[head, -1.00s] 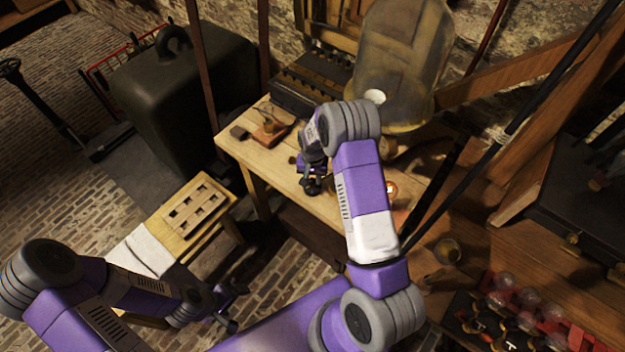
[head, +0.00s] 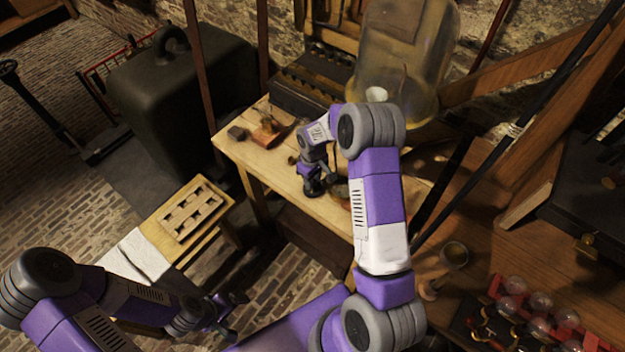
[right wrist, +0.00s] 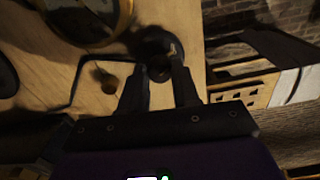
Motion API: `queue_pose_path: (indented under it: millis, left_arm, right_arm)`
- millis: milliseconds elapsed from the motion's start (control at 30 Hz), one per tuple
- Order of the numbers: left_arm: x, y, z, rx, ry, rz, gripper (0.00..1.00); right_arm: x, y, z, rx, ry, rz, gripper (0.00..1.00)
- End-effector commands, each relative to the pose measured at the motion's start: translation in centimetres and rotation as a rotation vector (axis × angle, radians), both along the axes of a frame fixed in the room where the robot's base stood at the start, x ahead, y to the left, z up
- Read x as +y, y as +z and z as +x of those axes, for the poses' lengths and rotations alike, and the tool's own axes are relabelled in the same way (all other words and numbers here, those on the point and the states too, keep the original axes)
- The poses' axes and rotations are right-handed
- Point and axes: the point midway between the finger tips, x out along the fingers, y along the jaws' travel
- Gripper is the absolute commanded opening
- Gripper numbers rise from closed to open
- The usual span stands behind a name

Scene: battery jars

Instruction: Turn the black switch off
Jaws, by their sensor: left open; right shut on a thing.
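The black switch (right wrist: 153,43) has a dark round base on the wooden bench, seen just beyond my right fingertips in the right wrist view. A small dark knob shows between the fingers. My right gripper (right wrist: 160,72) is shut on this knob. In the head view my right gripper (head: 313,180) reaches down to the switch near the bench's front edge, and the wrist partly hides it. Whether the switch is on or off cannot be told. My left gripper (head: 228,312) is open and empty at the lower left, well away from the bench.
The bench (head: 243,152) carries a small wood-and-brass device (head: 268,131). A large glass jar (head: 405,50) stands behind my right arm. A slatted wooden rack (head: 190,208) lies on a low stand at left. Glass bulbs (head: 540,300) sit at lower right.

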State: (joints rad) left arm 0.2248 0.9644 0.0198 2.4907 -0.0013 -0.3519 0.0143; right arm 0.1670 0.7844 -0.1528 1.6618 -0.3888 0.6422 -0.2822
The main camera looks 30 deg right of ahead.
Motion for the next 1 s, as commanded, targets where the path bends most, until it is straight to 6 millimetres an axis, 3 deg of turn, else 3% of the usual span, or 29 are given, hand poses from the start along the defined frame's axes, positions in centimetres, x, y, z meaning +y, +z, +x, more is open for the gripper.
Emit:
queue_pose_path:
  millis: [400,1000]
  left_arm:
    - [0.01,-0.59,0.00,0.000,0.000,0.000,0.88]
    - [0.00,-0.66,0.00,0.000,0.000,0.000,0.88]
  right_arm:
    - [-0.03,0.04,0.02,-0.001,0.252,-0.001,0.00]
    - [-0.03,0.07,0.02,0.000,0.318,-0.001,0.00]
